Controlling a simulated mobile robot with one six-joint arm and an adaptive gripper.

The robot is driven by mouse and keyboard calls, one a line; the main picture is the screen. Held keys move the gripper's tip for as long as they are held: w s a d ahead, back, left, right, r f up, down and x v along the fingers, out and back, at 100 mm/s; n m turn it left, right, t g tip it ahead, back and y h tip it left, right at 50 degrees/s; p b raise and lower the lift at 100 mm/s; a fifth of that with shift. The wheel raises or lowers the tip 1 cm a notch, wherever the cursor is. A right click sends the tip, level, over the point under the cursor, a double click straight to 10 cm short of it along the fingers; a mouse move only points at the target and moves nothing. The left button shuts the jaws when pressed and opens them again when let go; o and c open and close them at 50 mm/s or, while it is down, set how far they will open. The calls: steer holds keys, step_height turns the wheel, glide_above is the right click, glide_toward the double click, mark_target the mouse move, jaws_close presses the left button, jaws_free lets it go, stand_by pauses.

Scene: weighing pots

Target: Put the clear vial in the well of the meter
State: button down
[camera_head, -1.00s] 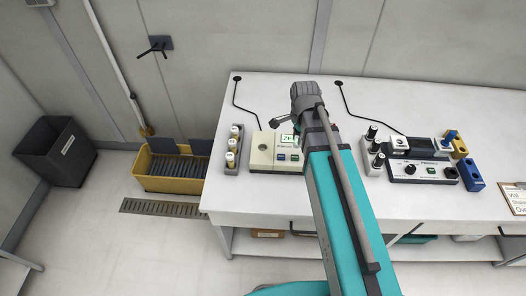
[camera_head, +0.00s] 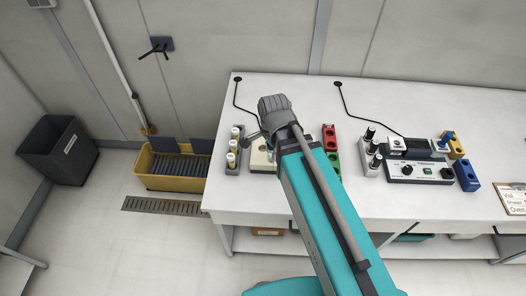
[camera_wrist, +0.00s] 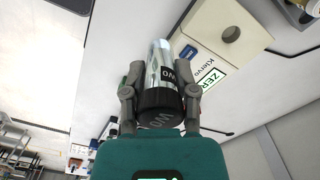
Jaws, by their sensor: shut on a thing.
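The clear vial (camera_wrist: 157,60) with a black cap lies between the two fingers of my gripper (camera_wrist: 161,72) in the wrist view. My gripper is shut on it, and the cap is on the palm side. The meter (camera_wrist: 212,48) is a cream box with a green ZERO display and a dark round well (camera_wrist: 230,34). In the wrist view the vial overlaps the meter's near side but is apart from the well. In the head view my arm hides most of the meter (camera_head: 259,157), and the vial cannot be made out there.
A grey rack of capped vials (camera_head: 233,160) stands left of the meter. A red block (camera_head: 329,133) and a green block (camera_head: 335,159) stand to its right. Further right is a black-and-white instrument (camera_head: 420,172) with yellow (camera_head: 456,147) and blue (camera_head: 467,175) blocks.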

mark_target(263, 143)
steer(key=shift+w+f, duration=0.1)
steer(key=shift+w, duration=0.05)
steer(key=w+a+f+b, duration=0.1)
steer(key=w+f+b, duration=0.1)
steer(key=w, duration=0.1)
steer(key=w+a+f+b, duration=0.1)
steer(key=w+f+b, duration=0.2)
steer(key=w, duration=0.1)
steer(key=w+a+f+b, duration=0.1)
steer(key=w+f+b, duration=0.1)
steer(key=w+b, duration=0.1)
steer(key=shift+w+f, duration=0.4)
steer(key=shift+w, duration=0.35)
steer(key=shift+w+a+f+b, duration=0.1)
steer(key=shift+w+f+b, duration=0.45)
steer(key=shift+w+a+f+b, duration=0.1)
steer(key=shift+w+f+b, duration=0.35)
steer(key=shift+f+b, duration=1.55)
steer(key=shift+f, duration=0.15)
steer(key=shift+c, duration=2)
jaws_free()
